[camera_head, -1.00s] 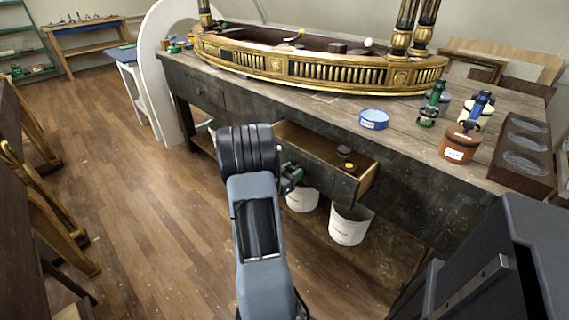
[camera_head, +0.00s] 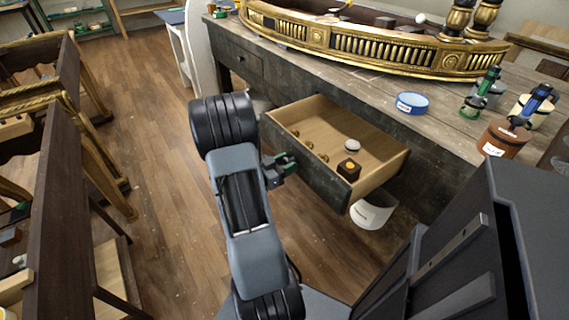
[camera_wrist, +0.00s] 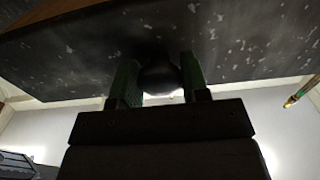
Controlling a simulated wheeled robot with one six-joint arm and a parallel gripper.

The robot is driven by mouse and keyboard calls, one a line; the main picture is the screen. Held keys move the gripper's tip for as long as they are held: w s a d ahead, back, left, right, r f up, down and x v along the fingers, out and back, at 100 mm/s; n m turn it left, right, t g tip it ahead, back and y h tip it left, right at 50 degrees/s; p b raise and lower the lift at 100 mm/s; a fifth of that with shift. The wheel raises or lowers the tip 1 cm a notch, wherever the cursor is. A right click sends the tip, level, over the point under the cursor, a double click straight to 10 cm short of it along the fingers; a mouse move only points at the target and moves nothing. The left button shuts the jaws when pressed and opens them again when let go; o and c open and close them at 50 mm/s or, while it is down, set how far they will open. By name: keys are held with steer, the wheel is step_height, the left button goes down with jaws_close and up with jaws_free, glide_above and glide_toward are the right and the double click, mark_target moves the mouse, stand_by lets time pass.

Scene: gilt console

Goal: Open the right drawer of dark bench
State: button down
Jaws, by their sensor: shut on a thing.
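The dark bench (camera_head: 300,75) stands across the upper right in the head view. Its right drawer (camera_head: 318,122) is pulled well out, showing a pale wooden inside. My gripper (camera_head: 287,165) is at the drawer's dark front, near its middle. In the wrist view my gripper's green fingers (camera_wrist: 155,82) are shut on a dark round knob (camera_wrist: 160,76) on the speckled drawer front (camera_wrist: 245,45). In the head view the knob is hidden by the gripper.
The drawer holds a small brown block (camera_head: 348,170), a pale round piece (camera_head: 352,146) and several small brass-coloured pieces. A white bucket (camera_head: 372,213) stands below. A gilt console (camera_head: 370,48) lies on the bench. Dark wooden furniture (camera_head: 68,190) stands left; floor between is clear.

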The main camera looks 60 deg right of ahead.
steer(key=shift+w, duration=0.15)
steer(key=c, duration=0.6)
jaws_free()
steer(key=shift+c, duration=0.2)
steer(key=p+v, duration=0.1)
steer(key=v, duration=1.2)
steer(key=shift+a, duration=0.35)
steer(key=shift+w+f, duration=0.1)
steer(key=shift+w, duration=0.05)
